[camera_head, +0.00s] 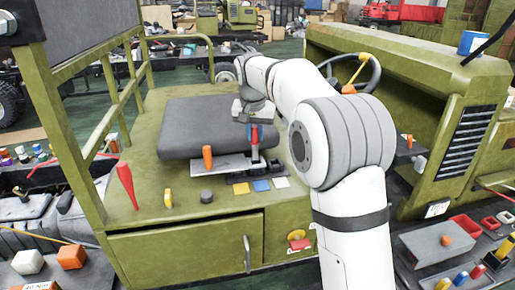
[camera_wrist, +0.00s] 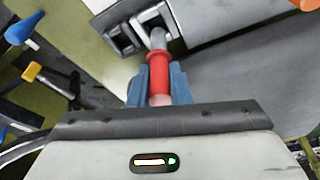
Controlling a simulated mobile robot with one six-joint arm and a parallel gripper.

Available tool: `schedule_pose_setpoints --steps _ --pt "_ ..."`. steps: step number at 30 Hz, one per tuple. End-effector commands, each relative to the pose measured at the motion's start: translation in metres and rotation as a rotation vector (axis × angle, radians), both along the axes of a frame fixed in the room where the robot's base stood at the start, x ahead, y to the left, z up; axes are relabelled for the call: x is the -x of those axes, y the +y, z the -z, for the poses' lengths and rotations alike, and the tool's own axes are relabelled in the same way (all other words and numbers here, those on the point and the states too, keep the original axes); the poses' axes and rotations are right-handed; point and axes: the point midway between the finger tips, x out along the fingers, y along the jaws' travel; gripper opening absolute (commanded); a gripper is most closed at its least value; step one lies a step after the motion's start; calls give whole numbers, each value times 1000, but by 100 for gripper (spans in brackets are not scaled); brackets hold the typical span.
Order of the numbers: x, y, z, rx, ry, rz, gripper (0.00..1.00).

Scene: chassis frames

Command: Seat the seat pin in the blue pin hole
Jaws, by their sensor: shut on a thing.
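The red seat pin (camera_wrist: 158,72) with a grey metal tip is between the blue fingers of my gripper (camera_wrist: 158,88). In the head view the red pin (camera_head: 254,134) is upright in my gripper (camera_head: 254,130), above the row of sockets at the seat's front edge. The blue square (camera_head: 262,185) lies between a yellow square and a white square, each in front of a dark socket. In the wrist view the pin's tip is close to a grey-framed socket (camera_wrist: 150,18). I cannot tell whether the tip is above the opening or inside it.
A grey plate with an orange-handled pin (camera_head: 207,155) lies left of the sockets, before the dark seat cushion (camera_head: 190,125). A red cone-shaped handle (camera_head: 127,184), a yellow handle (camera_head: 168,198) and a dark knob (camera_head: 206,197) stand on the green deck.

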Motion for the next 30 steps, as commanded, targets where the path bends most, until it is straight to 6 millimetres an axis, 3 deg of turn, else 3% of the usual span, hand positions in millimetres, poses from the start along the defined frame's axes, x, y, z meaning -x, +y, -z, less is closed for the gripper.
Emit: schedule_pose_setpoints --steps 10,21,22,30 --pt "-1 -4 40 0 -1 6 0" --pt "-1 -6 45 0 -1 8 0" --pt "-1 -6 45 0 -1 8 18" --pt "-1 -6 44 0 -1 9 39"
